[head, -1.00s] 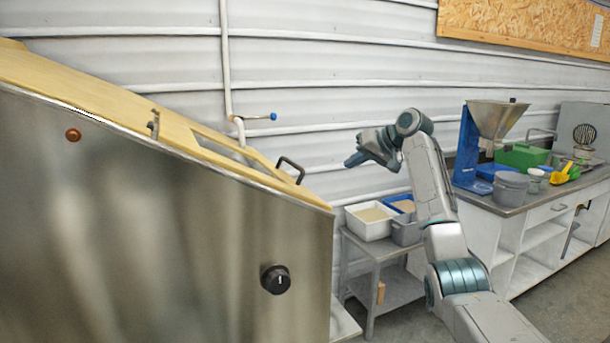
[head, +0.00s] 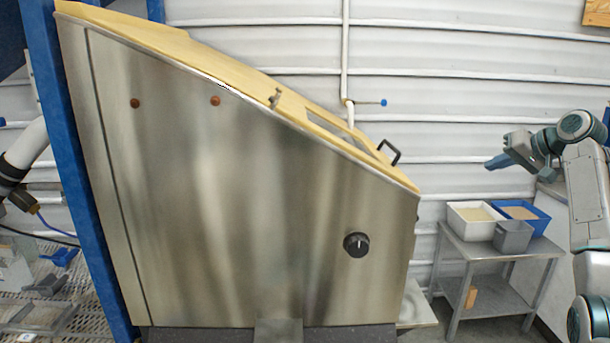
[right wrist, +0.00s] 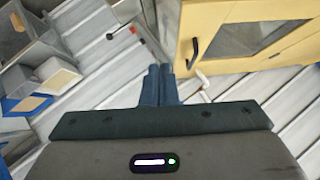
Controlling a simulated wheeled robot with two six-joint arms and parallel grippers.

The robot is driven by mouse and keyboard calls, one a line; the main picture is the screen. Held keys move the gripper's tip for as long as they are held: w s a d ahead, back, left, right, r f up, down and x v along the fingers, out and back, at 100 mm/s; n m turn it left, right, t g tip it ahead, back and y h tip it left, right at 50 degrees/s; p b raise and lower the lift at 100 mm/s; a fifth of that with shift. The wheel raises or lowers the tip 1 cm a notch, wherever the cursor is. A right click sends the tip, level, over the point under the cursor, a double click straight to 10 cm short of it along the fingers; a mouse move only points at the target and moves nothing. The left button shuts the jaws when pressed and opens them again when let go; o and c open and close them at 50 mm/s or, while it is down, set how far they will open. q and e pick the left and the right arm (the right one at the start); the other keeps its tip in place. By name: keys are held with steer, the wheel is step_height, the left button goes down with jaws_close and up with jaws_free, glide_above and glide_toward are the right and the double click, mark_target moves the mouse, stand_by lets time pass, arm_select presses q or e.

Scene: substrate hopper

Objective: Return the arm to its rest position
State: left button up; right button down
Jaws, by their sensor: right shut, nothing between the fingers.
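My right gripper (head: 497,162) is raised at the right of the head view, with the arm bent above it and its fingers pointing left. In the right wrist view its two blue fingers (right wrist: 159,86) lie together, shut with nothing between them. The gripper is apart from everything around it, to the right of the hopper's wooden lid. My left gripper does not show in either view.
A large steel hopper (head: 250,220) with a sloping wooden lid (head: 235,82), black handle (head: 389,152) and black knob (head: 356,245) fills the middle. A small steel table (head: 500,248) holds a white bin (head: 471,230), a blue bin (head: 521,222) and a grey bin (head: 513,240).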

step_height(320, 180, down, 37)
steer(key=a+m+g+h, duration=0.2)
steer(key=h, duration=0.1)
steer(key=s+a+f+g+h, duration=0.1)
steer(key=s+f, duration=0.4)
steer(key=f, duration=0.5)
steer(key=s+f+g, duration=0.1)
steer(key=s+f, duration=0.3)
steer(key=f, duration=0.5)
steer(key=s+a+f+h, duration=0.1)
steer(key=s+f, duration=0.4)
steer(key=f, duration=0.5)
steer(key=s+a+f+n+g+h, duration=0.1)
steer(key=s+a+f, duration=0.1)
steer(key=s+f, duration=0.9)
steer(key=s+a+f+n+g, duration=0.1)
steer(key=s+a+f, duration=0.1)
steer(key=s+f, duration=0.95)
steer(key=s+a+f+n, duration=0.1)
steer(key=s+a+f, duration=0.1)
steer(key=s, duration=0.9)
steer(key=s+a+f+n+g, duration=0.1)
steer(key=s+a+f, duration=0.1)
steer(key=s, duration=1)
steer(key=s+a+f+g, duration=0.1)
steer(key=s+a+f, duration=0.2)
steer(key=s, duration=0.8)
steer(key=shift+s+f+n, duration=0.25)
steer(key=shift+s+n, duration=0.15)
steer(key=shift+w, duration=0.15)
